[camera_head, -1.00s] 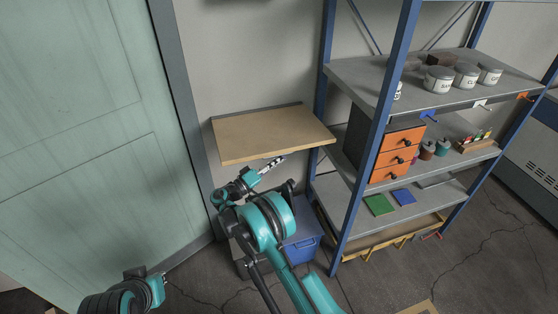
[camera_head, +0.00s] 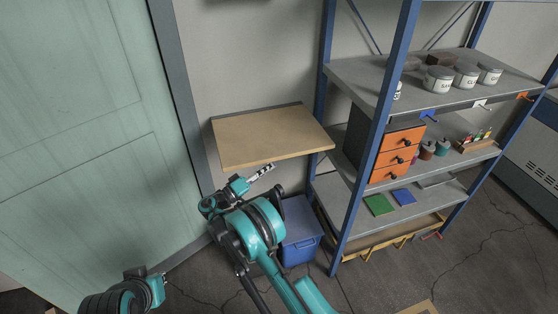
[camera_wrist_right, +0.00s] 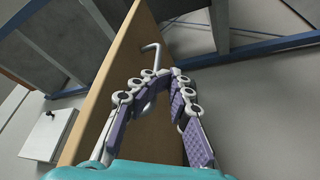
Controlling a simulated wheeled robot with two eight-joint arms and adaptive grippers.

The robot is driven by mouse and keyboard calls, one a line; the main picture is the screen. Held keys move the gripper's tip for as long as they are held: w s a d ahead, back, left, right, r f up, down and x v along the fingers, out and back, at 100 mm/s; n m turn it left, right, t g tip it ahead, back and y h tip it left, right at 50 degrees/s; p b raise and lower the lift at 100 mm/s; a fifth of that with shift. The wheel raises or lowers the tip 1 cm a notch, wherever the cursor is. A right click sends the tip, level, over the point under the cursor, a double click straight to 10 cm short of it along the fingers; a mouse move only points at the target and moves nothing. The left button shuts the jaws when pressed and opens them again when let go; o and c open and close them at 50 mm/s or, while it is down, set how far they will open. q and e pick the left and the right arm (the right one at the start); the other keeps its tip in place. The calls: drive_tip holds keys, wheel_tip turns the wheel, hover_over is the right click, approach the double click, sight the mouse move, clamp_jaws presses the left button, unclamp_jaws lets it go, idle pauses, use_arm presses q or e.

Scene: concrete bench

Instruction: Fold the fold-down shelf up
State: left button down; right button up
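The fold-down shelf (camera_head: 270,135) is a tan wooden board, sticking out level from the wall in the head view. In the right wrist view its board (camera_wrist_right: 120,70) fills the left and middle, with a bent silver rod (camera_wrist_right: 158,52) by its face. My right gripper (camera_head: 262,172) is just below the shelf's front edge in the head view. In the right wrist view its purple-padded fingers (camera_wrist_right: 164,85) stand apart, with the rod close to their tips; contact cannot be told. My left arm shows at the lower left, but its gripper is out of view.
A blue-framed rack (camera_head: 352,180) with jars and orange drawers (camera_head: 397,155) stands right of the shelf. A blue bin (camera_head: 300,250) is on the floor below. A green door (camera_head: 90,130) is at left. In the right wrist view a white box (camera_wrist_right: 45,135) shows at left.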

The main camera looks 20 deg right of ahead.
drive_tip(key=shift+v, duration=2.25)
drive_tip(key=v, duration=1.2)
